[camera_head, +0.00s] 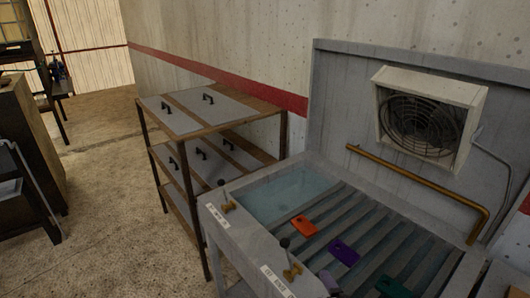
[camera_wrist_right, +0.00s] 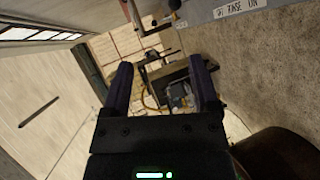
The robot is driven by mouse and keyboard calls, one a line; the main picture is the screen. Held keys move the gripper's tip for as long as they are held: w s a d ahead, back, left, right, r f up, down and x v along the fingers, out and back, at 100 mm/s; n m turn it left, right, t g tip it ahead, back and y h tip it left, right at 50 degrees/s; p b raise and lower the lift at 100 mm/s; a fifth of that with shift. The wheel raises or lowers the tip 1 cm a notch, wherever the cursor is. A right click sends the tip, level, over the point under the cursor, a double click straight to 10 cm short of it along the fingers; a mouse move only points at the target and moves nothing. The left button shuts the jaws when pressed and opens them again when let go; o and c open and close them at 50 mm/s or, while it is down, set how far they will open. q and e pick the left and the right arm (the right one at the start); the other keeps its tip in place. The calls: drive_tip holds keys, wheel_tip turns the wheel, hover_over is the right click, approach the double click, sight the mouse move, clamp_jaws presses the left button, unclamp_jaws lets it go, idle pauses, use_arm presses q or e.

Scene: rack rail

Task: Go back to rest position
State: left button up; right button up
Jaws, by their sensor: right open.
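My right gripper (camera_wrist_right: 162,80) shows in the right wrist view with its two dark fingers spread apart. Nothing is visible between the fingers except the distant room behind. Neither gripper can be clearly made out in the head view. A small greyish-purple shape (camera_head: 328,281) sits at the bottom edge of the head view; I cannot tell what it is. My left gripper is not in view.
A grey sink unit (camera_head: 232,221) with a slatted rack holds orange (camera_head: 304,226), purple (camera_head: 344,251) and green (camera_head: 393,287) plates. A fan (camera_head: 420,125) is above. A shelf rack (camera_head: 205,113) stands left of it. The floor (camera_head: 105,190) beyond is clear.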

drive_tip(key=s+d+f+m+g+h, duration=0.1)
drive_tip(key=s+d+f+m+g, duration=0.15)
drive_tip(key=s+m+g, duration=0.5)
drive_tip(key=s+d+f+m+g+h, duration=0.1)
drive_tip(key=s+f+m+g, duration=0.3)
drive_tip(key=s+m, duration=0.65)
drive_tip(key=s+f+n+b, duration=0.1)
drive_tip(key=s+f+b, duration=0.15)
drive_tip(key=f, duration=0.95)
drive_tip(key=s+f+b, duration=0.1)
drive_tip(key=f+b, duration=0.2)
drive_tip(key=f, duration=0.8)
use_arm(q)
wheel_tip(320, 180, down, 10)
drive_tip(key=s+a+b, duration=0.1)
drive_tip(key=b, duration=0.4)
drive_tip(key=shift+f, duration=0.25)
use_arm(e)
drive_tip(key=s+d+f+g, duration=0.2)
drive_tip(key=s+d+f, duration=0.1)
drive_tip(key=s+f, duration=1)
wheel_tip(320, 180, down, 2)
drive_tip(key=shift+d+f+n, duration=0.15)
drive_tip(key=shift+d+n, duration=0.05)
drive_tip(key=shift+n, duration=0.2)
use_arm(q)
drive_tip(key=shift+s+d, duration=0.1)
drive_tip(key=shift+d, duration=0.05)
use_arm(e)
drive_tip(key=shift+s, duration=0.1)
